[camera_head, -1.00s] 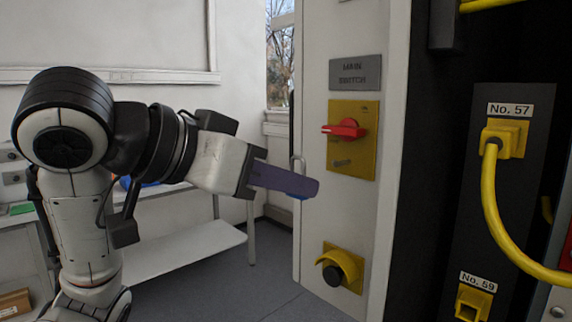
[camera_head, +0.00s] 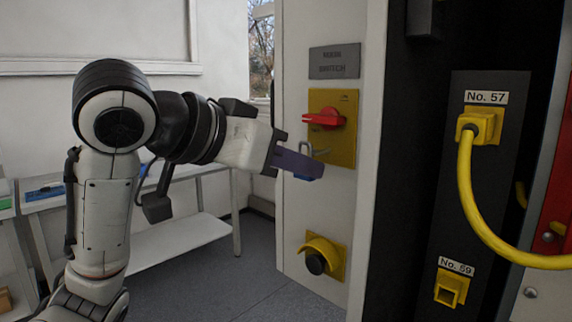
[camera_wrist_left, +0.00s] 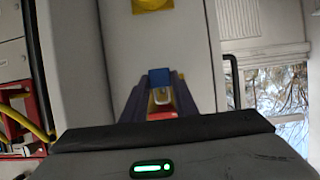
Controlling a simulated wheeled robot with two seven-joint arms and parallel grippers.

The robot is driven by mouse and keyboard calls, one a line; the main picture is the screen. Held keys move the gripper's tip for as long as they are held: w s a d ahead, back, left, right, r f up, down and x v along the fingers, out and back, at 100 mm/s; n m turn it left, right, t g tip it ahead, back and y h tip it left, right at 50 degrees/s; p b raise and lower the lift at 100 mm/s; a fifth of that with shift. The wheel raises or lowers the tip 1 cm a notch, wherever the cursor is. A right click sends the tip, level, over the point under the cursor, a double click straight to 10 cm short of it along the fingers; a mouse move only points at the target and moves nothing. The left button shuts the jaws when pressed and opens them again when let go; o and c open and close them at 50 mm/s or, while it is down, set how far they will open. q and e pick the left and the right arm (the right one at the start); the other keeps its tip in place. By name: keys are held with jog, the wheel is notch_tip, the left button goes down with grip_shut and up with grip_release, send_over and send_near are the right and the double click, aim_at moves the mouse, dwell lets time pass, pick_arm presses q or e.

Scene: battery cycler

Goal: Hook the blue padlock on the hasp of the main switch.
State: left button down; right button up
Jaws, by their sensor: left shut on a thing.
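The main switch is a yellow plate (camera_head: 345,105) with a red handle (camera_head: 325,118) on the pale cabinet panel. Its small grey hasp (camera_head: 320,153) sticks out below the handle. My left gripper (camera_head: 298,164) is shut on the blue padlock (camera_head: 305,178), whose body is mostly hidden by the fingers. The grey shackle (camera_head: 305,148) points up, just left of the hasp in the head view. I cannot tell whether they touch. In the left wrist view, the padlock (camera_wrist_left: 159,75) sits between the fingertips, with yellow and red of the switch (camera_wrist_left: 160,113) behind the shackle. My right gripper is not in view.
A yellow-collared black knob (camera_head: 317,262) is lower on the panel. The open rack at right has yellow socket No. 57 (camera_head: 481,125) with a hanging yellow cable (camera_head: 466,190), and socket No. 59 (camera_head: 451,290). A white bench (camera_head: 190,240) stands behind my left arm.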

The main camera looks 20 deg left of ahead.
aim_at(329, 164)
pick_arm(q)
jog(key=shift+w+d, duration=0.25)
jog(key=shift+w, duration=0.45)
jog(key=shift+w+d, duration=0.25)
jog(key=shift+w, duration=0.5)
jog(key=shift+w+d, duration=0.25)
jog(key=shift+w, duration=0.45)
jog(key=shift+f, duration=0.5)
jog(key=c, duration=1.3)
grip_release()
jog(key=shift+c, duration=0.2)
